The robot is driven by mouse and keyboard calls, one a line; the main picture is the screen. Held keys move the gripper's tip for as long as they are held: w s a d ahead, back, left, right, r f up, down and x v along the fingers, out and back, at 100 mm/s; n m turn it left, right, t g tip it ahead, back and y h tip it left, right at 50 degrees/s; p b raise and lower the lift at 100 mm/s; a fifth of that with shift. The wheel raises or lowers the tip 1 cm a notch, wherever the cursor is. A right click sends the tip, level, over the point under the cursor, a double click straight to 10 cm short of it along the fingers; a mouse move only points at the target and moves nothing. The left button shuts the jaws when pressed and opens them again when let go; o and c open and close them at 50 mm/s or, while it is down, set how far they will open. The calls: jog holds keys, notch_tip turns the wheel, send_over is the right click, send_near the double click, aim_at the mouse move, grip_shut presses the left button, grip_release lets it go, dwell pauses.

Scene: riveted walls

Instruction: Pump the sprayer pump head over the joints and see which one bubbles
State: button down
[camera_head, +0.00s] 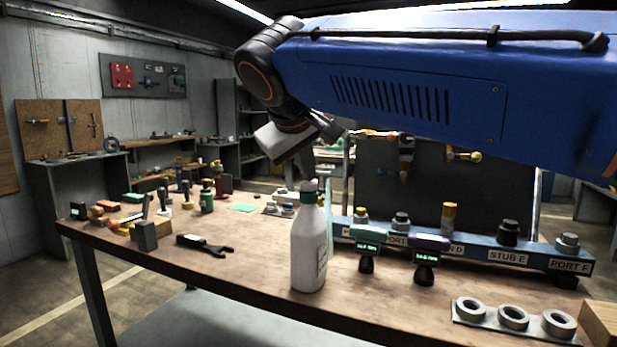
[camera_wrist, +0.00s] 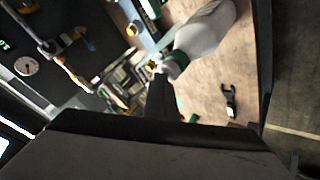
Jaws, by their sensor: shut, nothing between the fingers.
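The white sprayer bottle (camera_head: 309,250) with a green collar stands upright on the workbench, near its front edge. It also shows in the wrist view (camera_wrist: 208,32), with its pump head (camera_wrist: 170,66) at the fingertips. My gripper (camera_head: 308,168) is shut and empty, pointing down just above the pump head; I cannot tell whether they touch. The gripper hides part of the pump head in both views. The joints sit in a row on a blue rail (camera_head: 460,246) to the right, including a yellow-capped one (camera_head: 449,217), STUB E (camera_head: 508,233) and PORT F (camera_head: 568,244).
Two small gauges with green displays (camera_head: 368,246) (camera_head: 428,256) stand between bottle and rail. A plate with rings (camera_head: 513,317) lies at the front right. A black forked tool (camera_head: 205,245) and several small items occupy the left. Bare wood lies left of the bottle.

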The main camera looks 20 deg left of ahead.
aim_at(307, 183)
jog(key=shift+f, duration=0.7)
dwell(0.3)
jog(key=shift+a+r, duration=0.1)
jog(key=shift+r, duration=0.2)
jog(key=shift+w+r, duration=0.1)
jog(key=shift+r, duration=3.1)
dwell(0.4)
